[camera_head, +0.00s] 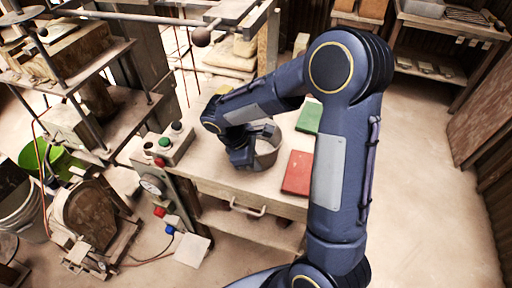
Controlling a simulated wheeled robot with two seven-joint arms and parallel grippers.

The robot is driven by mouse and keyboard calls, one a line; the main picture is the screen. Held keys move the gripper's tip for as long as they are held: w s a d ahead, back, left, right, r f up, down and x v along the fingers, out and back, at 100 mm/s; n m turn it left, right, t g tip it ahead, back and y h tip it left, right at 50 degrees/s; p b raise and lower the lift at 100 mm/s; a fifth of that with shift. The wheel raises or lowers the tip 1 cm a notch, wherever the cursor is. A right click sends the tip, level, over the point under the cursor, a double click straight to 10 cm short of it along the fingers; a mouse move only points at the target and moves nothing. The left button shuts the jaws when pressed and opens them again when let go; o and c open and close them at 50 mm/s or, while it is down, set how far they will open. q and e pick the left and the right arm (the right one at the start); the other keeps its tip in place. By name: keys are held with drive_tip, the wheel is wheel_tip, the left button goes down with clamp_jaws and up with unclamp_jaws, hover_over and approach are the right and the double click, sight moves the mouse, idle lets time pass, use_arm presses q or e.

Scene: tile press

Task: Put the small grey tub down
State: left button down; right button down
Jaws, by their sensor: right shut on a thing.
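The small grey tub (268,156) is at the middle of the picture, on or just above the bench top (225,180); I cannot tell whether it touches the surface. My right gripper (256,140) is shut on the tub, at its left side and rim. The gripper and wrist hide part of the tub. My right arm comes in from the bottom right and bends over the bench. My left gripper is not in view.
A red tile (297,173) lies right of the tub, and a green tile (309,117) lies behind it, partly behind my arm. A control box (172,143) with buttons stands at the bench's left edge. The bench's front left top is clear.

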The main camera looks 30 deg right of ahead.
drive_tip(key=shift+r, duration=0.1)
drive_tip(key=shift+w+r, duration=0.1)
drive_tip(key=shift+r, duration=0.5)
drive_tip(key=s+a+r+b, duration=0.1)
drive_tip(key=s+a+r, duration=0.7)
drive_tip(key=a+r, duration=0.3)
drive_tip(key=shift+s+a+r, duration=0.2)
drive_tip(key=shift+s+r, duration=0.05)
drive_tip(key=shift+s, duration=0.05)
